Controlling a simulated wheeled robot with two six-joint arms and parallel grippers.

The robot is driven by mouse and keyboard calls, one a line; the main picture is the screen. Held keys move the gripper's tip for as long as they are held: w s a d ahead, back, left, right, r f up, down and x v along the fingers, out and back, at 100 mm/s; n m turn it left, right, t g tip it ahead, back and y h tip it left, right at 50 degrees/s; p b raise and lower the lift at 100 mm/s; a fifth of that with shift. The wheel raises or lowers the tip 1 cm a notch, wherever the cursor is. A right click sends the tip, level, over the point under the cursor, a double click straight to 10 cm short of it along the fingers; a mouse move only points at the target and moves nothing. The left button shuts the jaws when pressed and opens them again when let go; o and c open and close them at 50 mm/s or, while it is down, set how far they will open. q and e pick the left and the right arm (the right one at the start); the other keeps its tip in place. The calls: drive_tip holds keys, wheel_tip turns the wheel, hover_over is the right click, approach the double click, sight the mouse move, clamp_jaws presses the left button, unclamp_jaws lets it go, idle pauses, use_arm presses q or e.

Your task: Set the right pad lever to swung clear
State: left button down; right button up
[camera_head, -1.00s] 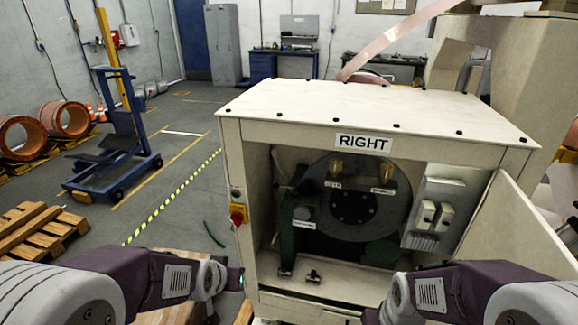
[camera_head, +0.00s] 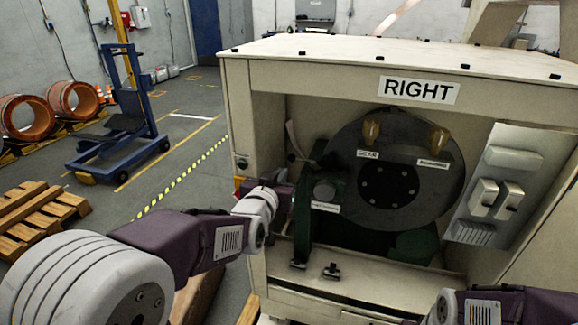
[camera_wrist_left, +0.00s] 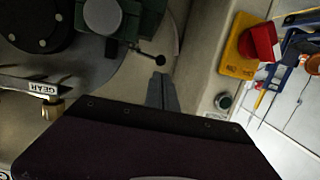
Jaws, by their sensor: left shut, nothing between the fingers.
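The cabinet marked RIGHT (camera_head: 418,90) stands open in front of me. Inside is a dark round disc (camera_head: 385,205) and a green bracket (camera_head: 310,222) on its left. A short dark lever with a ball end (camera_head: 292,157) sticks out left from the top of the bracket. In the left wrist view the ball-ended lever (camera_wrist_left: 160,60) is just ahead of my shut, empty left gripper (camera_wrist_left: 161,92), apparently apart from it. In the head view my left gripper (camera_head: 289,197) is at the opening's left side, below the ball; its fingertips are hard to see. My right gripper's fingers are out of view.
The cabinet's left post carries a red knob on a yellow plate (camera_wrist_left: 238,68). A switch panel (camera_head: 495,190) is on the opening's right.

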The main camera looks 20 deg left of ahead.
sight(289, 156)
use_arm(q)
drive_tip(key=w, duration=0.3)
drive_tip(key=w+f, duration=0.1)
drive_tip(key=w, duration=0.4)
drive_tip(key=shift+w+a+f, duration=0.15)
drive_tip(key=shift+w+f, duration=0.25)
drive_tip(key=shift+w+a+f, duration=0.1)
drive_tip(key=shift+w, duration=0.3)
drive_tip(key=shift+w+a+b, duration=0.15)
drive_tip(key=shift+b, duration=0.4)
drive_tip(key=shift+r, duration=0.35)
